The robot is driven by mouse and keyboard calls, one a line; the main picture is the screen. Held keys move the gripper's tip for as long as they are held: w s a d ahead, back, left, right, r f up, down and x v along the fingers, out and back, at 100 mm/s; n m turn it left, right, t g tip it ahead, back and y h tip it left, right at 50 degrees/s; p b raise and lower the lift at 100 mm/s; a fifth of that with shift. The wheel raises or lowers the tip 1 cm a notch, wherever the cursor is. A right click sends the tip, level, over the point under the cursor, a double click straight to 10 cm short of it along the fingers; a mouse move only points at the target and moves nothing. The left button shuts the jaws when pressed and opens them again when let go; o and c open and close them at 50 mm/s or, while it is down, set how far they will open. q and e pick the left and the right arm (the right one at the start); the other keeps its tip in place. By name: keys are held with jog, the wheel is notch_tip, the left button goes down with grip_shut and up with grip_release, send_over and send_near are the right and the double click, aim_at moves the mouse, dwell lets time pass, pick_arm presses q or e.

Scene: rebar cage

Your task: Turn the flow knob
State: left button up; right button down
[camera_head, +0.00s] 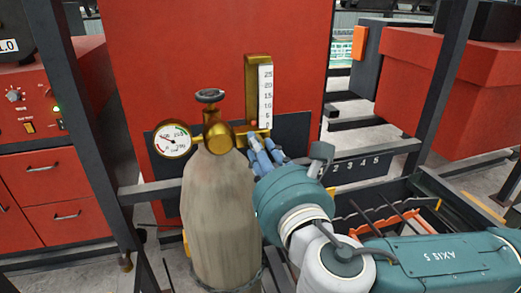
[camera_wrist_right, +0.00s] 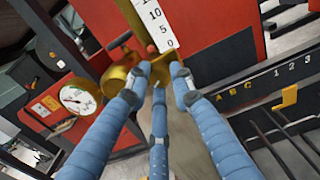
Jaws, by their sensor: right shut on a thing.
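The gold flowmeter (camera_head: 251,92) with a white scale (camera_head: 265,95) stands upright against a red cabinet, right of the cylinder's brass valve (camera_head: 217,132). My right gripper (camera_head: 264,156) is at the lower end of the flowmeter. Its blue fingers (camera_wrist_right: 157,80) close in from three sides on the flow knob, just below the scale's 0 mark. The fingers hide most of the knob, so its turn position cannot be told. The scale also shows in the right wrist view (camera_wrist_right: 156,22). My left gripper is not in view.
The tan gas cylinder (camera_head: 218,215) stands close left of my right gripper. Dark frame posts (camera_head: 85,125) and a numbered rail (camera_head: 360,160) bound the space.

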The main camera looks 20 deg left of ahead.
jog(key=shift+f+m+b, duration=0.1)
jog(key=shift+m+b, duration=4.2)
jog(key=shift+m, duration=4.4)
jog(key=c, duration=1.7)
grip_release()
jog(key=shift+o, duration=0.9)
jog(key=shift+w+a, duration=0.1)
jog(key=shift+a, duration=0.15)
jog(key=v, duration=0.7)
jog(key=shift+d, duration=0.15)
